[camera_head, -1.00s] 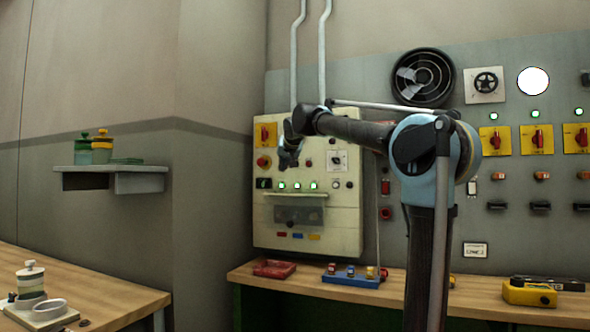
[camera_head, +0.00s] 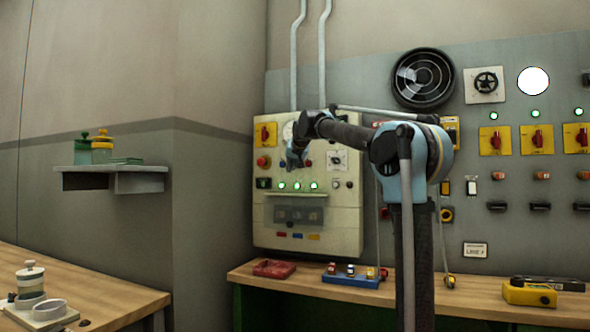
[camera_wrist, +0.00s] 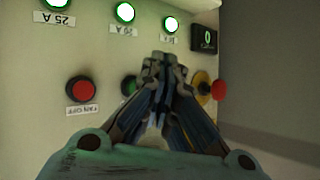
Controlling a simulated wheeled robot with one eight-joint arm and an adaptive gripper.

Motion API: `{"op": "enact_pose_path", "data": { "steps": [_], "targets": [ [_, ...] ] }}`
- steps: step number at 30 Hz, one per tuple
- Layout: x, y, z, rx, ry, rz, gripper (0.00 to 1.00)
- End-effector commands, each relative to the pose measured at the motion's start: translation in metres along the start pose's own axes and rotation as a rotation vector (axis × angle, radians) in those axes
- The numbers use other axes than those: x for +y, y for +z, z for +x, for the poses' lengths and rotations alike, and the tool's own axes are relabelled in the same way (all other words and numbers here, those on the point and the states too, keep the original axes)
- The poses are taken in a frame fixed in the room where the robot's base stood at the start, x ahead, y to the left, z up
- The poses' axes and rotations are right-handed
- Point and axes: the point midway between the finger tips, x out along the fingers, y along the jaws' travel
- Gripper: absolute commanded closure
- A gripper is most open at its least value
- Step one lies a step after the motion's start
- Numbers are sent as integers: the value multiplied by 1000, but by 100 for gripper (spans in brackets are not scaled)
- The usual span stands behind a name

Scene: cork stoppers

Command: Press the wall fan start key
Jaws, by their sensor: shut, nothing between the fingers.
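The pale control box (camera_head: 347,215) hangs on the wall with my gripper (camera_head: 291,160) in front of its upper part. In the wrist view my gripper (camera_wrist: 168,62) is shut and empty. A green button (camera_wrist: 129,85) shows just left of the fingers, partly hidden by them. Left of it is a red button (camera_wrist: 80,90) with a label that seems to read FAN OFF. Whether the fingertips touch the panel, I cannot tell. The round wall fan (camera_head: 423,78) is at the upper right of the box; whether it turns, I cannot tell.
A red mushroom button (camera_wrist: 218,90) on a yellow base sits close right of the fingers. Several lit green lamps (camera_wrist: 125,12) and a small black display (camera_wrist: 204,39) line the panel. A ledge (camera_head: 297,194) juts out below the lamps. A wooden bench (camera_head: 420,297) stands below.

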Motion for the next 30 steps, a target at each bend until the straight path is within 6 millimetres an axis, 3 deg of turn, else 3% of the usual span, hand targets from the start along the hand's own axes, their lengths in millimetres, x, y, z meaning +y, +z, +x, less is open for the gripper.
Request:
{"op": "enact_pose_path", "data": {
  "steps": [7,30],
  "targets": [
    [7,-6,9,0,0,0,100],
    [7,-7,9,0,0,-1,100]
  ]
}}
